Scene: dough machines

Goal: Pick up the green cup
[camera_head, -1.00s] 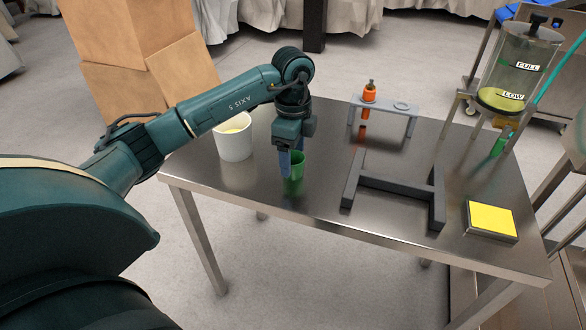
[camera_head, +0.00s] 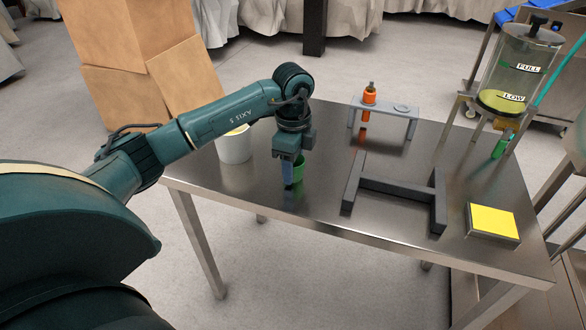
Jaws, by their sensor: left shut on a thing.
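The green cup (camera_head: 298,171) stands upright near the left part of the steel table, with a green reflection below it. My left gripper (camera_head: 288,172) points down at the cup and is shut on it. A bluish finger shows at the cup's left front side, and the gripper body hides part of the rim. I cannot tell whether the cup's base touches the tabletop. My right gripper is not in view.
A white container (camera_head: 235,148) stands left of the cup, partly behind my arm. A grey H-shaped frame (camera_head: 395,190) lies to the right. A small rack (camera_head: 405,112) holds an orange bottle (camera_head: 369,95). A yellow-topped block (camera_head: 491,221) and a clear dispenser (camera_head: 515,75) are farther right.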

